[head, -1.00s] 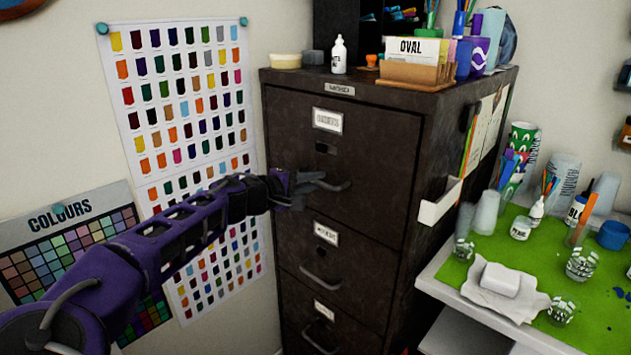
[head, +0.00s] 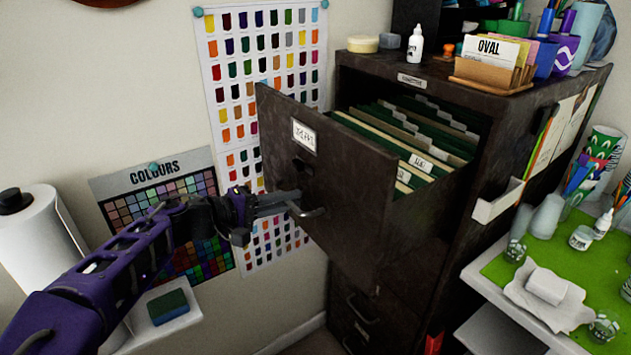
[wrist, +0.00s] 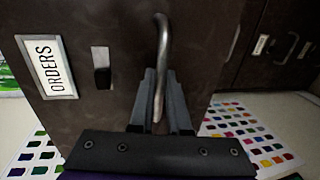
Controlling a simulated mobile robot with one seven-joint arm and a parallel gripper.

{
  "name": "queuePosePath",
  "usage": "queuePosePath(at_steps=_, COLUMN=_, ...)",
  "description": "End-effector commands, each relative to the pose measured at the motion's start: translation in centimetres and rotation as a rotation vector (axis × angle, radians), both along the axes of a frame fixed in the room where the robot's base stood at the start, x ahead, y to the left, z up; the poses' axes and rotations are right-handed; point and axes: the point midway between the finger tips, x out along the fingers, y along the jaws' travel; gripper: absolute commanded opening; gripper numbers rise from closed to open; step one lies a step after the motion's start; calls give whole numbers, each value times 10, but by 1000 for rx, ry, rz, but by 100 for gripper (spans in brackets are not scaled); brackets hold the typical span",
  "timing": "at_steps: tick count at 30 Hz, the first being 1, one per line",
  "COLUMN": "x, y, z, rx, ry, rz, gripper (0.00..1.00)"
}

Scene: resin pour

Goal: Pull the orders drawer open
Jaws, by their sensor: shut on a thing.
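The orders drawer (head: 345,190) is the top drawer of the dark filing cabinet. It stands well out from the cabinet, and green hanging files with pale tabs show inside. Its label (wrist: 47,66) reads ORDERS in the wrist view. The drawer's curved metal handle (head: 306,209) is on its front, and it also shows in the wrist view (wrist: 162,60). My gripper (head: 288,200) is shut on this handle, with one finger on each side of it in the wrist view (wrist: 160,100).
The cabinet (head: 500,140) holds a white bottle (head: 415,44) and a card box (head: 495,75) on top. Lower drawers look shut. A green-topped table (head: 510,270) with cups stands at right. A paper roll (head: 40,240) and a sponge (head: 168,306) are at left.

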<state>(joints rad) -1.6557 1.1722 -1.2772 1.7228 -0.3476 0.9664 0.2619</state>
Motion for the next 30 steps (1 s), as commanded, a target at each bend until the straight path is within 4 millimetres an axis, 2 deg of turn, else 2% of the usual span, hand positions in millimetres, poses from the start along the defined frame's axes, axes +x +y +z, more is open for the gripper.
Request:
queuePosePath(at_steps=6, x=-14, y=18, z=1, rx=0, ry=-1, rz=-1, gripper=0)
queuePosePath(at_steps=19, x=-16, y=21, z=0, rx=1, ry=0, rz=-1, gripper=0)
queuePosePath(at_steps=20, x=-16, y=21, z=0, rx=1, ry=0, rz=-1, gripper=18)
queuePosePath(at_steps=24, x=-16, y=21, z=0, rx=1, ry=0, rz=-1, gripper=44)
queuePosePath(at_steps=30, x=-15, y=21, z=0, rx=1, ry=0, rz=0, gripper=45)
